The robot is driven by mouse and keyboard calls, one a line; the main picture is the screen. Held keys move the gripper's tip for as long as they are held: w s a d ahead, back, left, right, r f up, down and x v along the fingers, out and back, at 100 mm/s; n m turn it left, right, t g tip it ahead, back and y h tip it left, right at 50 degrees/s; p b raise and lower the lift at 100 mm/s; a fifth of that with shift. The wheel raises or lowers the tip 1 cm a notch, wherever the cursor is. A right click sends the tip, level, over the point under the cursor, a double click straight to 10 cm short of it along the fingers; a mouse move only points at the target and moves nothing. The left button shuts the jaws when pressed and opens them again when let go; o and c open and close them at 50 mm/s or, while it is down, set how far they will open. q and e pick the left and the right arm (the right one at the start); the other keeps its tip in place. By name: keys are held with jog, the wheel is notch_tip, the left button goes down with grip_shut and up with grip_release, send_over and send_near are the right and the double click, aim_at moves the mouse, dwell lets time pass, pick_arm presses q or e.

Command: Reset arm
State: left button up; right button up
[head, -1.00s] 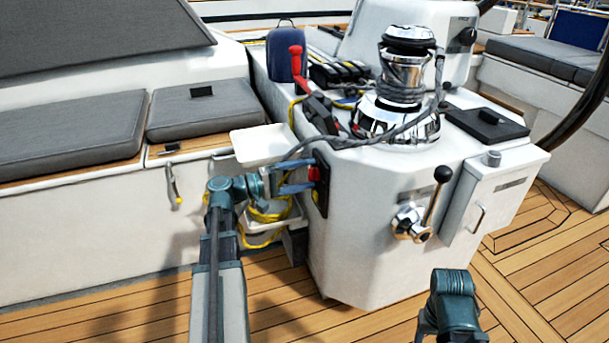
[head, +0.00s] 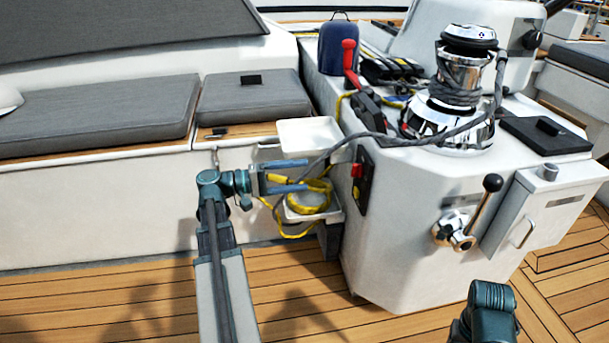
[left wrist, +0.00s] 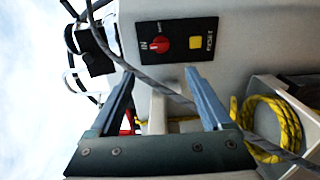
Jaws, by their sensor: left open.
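My left gripper (head: 306,175) is open and empty, left of the console and clear of its black switch panel (head: 362,182). The panel has a red knob (head: 357,170), seen more clearly in the left wrist view (left wrist: 162,43). A grey rope (left wrist: 165,88) crosses the space by the fingers. Of my right arm only a teal joint shows; its fingers are out of sight.
A white tray (head: 310,135) is just above the left gripper. A chrome winch (head: 462,85) and a black-knobbed lever (head: 486,205) are on the console (head: 400,245). Deck floor in front is clear.

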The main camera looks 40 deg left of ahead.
pick_arm(q)
jog(key=shift+d, duration=0.1)
dwell(0.4)
jog(key=w+d+f+m+g+y+p, duration=0.1)
jog(key=d+f+m+g, duration=0.2)
jog(key=d, duration=0.5)
jog(key=w+d+f+m+g+p, duration=0.1)
jog(key=d+f+g+p, duration=0.2)
jog(key=d, duration=0.6)
jog(key=w+d+f+m+g+y, duration=0.1)
jog(key=d+f+g, duration=0.2)
jog(key=d+g, duration=0.35)
jog(key=s+d+f+m+g+y+p, duration=0.1)
jog(key=s+d+f+m+y+p, duration=0.15)
jog(key=s+d+m+y, duration=0.4)
jog(key=s+d+f+m+g+y+p, duration=0.1)
jog(key=s+d+m+y+p, duration=0.2)
jog(key=d, duration=0.7)
notch_tip(320, 180, up, 38)
jog(key=y+p, duration=0.1)
jog(key=p, duration=3.7)
jog(key=shift+r+n, duration=0.15)
jog(key=shift+n, duration=0.2)
jog(key=shift+a+t+y, duration=0.15)
jog(key=shift+t+y, duration=0.1)
